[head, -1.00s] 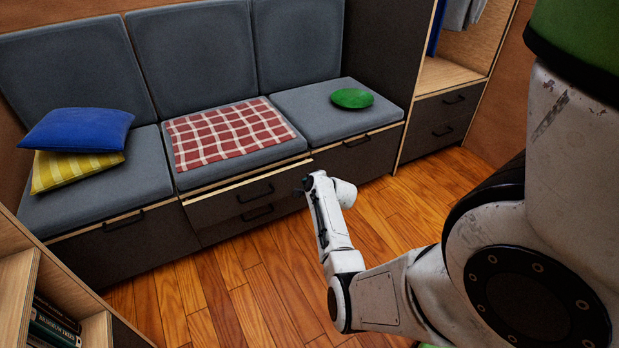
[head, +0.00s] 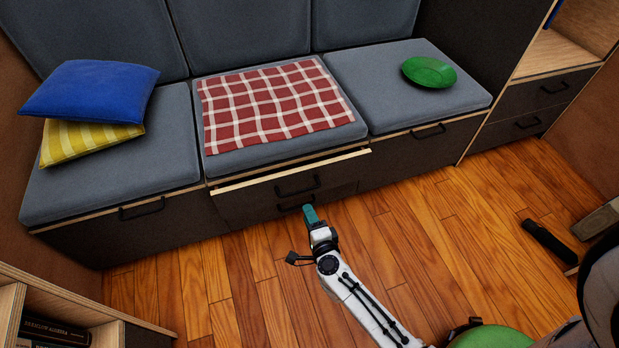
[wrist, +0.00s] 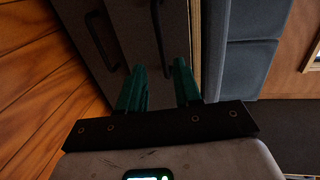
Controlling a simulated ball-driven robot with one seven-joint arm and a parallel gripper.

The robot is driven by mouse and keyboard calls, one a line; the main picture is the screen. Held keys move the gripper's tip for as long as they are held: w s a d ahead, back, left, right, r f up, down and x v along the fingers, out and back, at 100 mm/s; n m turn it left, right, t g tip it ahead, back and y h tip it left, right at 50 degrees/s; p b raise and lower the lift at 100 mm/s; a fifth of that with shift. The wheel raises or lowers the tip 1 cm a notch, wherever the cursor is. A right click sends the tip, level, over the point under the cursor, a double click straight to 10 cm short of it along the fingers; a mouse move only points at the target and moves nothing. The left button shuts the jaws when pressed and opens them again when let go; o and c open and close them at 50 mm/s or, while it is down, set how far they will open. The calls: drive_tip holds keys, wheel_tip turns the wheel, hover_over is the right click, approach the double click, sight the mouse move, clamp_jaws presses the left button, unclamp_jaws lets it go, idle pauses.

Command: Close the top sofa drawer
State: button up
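The top sofa drawer (head: 250,202) is under the middle seat in the head view. It stands out a little, with its pale wooden top edge (head: 300,170) showing. Its black bar handle (head: 298,187) is on the dark front. A lower drawer with its own handle (head: 296,205) is beneath it. My gripper (head: 310,214) is in front of these drawers, near the lower handle in the picture. In the wrist view my gripper (wrist: 158,80) has its two green fingers apart with nothing between them. The drawer front (wrist: 173,35) lies beyond the fingertips. I cannot tell whether they touch it.
A red checked cloth (head: 270,105) lies on the middle cushion. A bookshelf (head: 60,315) stands at lower left.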

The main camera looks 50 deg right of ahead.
sight(299, 192)
drive_tip(key=b+x, duration=0.2)
drive_tip(key=x, duration=0.8)
drive_tip(key=shift+w+d, duration=0.3)
clamp_jaws()
